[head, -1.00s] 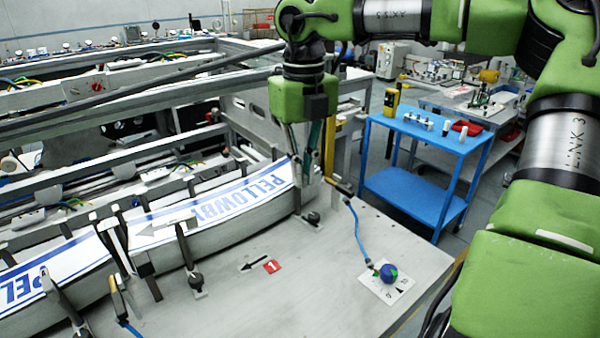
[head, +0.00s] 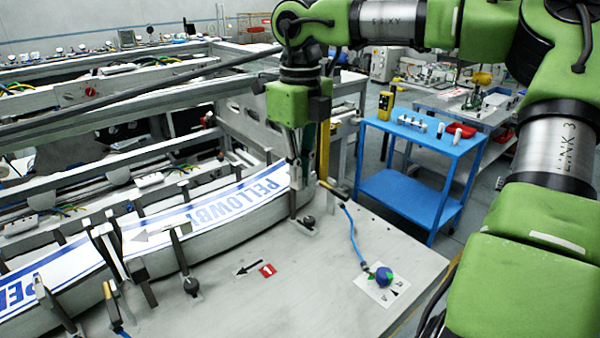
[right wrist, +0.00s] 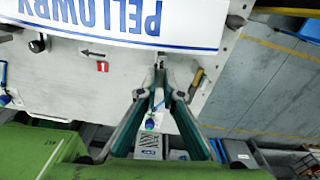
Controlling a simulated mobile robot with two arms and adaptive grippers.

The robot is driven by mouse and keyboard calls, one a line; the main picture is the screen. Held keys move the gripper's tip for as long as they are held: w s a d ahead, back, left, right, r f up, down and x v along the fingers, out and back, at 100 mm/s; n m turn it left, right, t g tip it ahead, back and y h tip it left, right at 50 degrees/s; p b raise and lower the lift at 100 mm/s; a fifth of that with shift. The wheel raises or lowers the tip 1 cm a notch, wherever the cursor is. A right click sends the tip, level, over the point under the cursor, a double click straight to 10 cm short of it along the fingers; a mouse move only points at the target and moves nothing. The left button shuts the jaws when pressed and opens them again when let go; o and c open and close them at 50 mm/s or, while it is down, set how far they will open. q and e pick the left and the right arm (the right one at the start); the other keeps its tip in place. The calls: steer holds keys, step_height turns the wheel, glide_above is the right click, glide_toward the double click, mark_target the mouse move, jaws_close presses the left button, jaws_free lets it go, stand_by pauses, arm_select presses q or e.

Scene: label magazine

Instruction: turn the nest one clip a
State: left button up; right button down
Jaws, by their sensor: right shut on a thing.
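My right gripper (head: 299,190) points down at the right end of nest one, and it also shows in the right wrist view (right wrist: 160,66). It is shut on a small upright metal clip; the fingers hide most of it. The clip's dark foot (head: 307,222) shows on the bench just below the fingertips. A white and blue PELLOWBY label (head: 215,212) lies along the curved nest beside the gripper. Another clip (head: 191,284) with a dark knob stands at the nest's front left, its bar reaching over the label. My left gripper is not in view.
A red number 1 tag (head: 267,271) and a black arrow lie on the grey bench. A blue-green knob (head: 384,276) with a blue hose sits on a white plate at right. A blue cart (head: 412,197) stands beyond.

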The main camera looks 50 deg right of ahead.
steer(key=shift+w+r, duration=0.15)
steer(key=shift+r, duration=0.05)
steer(key=c, duration=2.2)
jaws_free()
steer(key=shift+c, duration=0.2)
steer(key=shift+o, duration=0.3)
steer(key=shift+s+f, duration=0.1)
steer(key=shift+s, duration=0.1)
step_height(320, 180, up, 12)
